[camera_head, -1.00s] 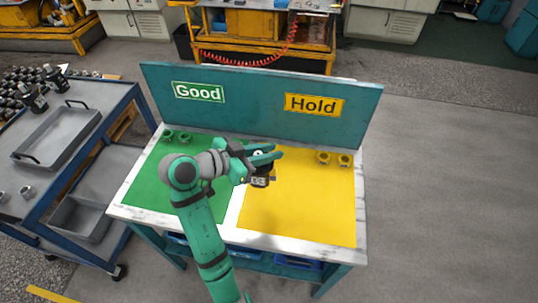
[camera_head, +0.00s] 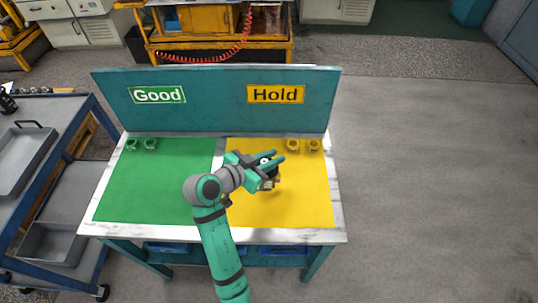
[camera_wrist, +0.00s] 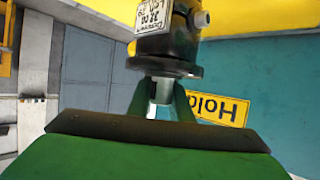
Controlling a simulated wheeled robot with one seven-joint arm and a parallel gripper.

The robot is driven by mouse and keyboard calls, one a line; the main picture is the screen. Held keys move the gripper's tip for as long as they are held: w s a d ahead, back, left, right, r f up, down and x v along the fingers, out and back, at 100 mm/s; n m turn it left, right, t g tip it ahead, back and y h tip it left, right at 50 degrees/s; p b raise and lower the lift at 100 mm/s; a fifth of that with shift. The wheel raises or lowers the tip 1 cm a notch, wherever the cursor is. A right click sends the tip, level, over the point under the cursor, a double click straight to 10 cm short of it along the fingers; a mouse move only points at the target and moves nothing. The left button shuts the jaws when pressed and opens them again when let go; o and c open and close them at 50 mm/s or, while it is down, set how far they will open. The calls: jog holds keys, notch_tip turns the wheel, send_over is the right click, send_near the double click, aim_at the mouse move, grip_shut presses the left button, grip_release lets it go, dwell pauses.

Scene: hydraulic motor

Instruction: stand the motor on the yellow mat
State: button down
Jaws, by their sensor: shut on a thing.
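The motor (camera_wrist: 167,42) is dark with a round flange and a white label. My gripper (camera_head: 274,160) is shut on it, and in the head view the motor (camera_head: 267,184) shows small below the fingers. In the wrist view my fingers (camera_wrist: 163,98) are at the narrow end of the motor beside the flange. From these views I cannot tell whether the motor touches the mat.
A teal back panel with Good (camera_head: 157,95) and Hold (camera_head: 276,94) signs stands behind the mats. Two yellow fittings (camera_head: 303,145) sit at the yellow mat's back edge. The green mat (camera_head: 155,185) lies left, with two green fittings (camera_head: 141,144). The yellow mat's front right is clear.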

jog(key=shift+d+f, duration=0.2)
jog(key=shift+f, duration=1.4)
jog(key=c, duration=1.6)
grip_release()
jog(key=shift+f, duration=0.25)
jog(key=shift+r, duration=0.2)
jog(key=v, duration=1.2)
jog(key=shift+f, duration=0.15)
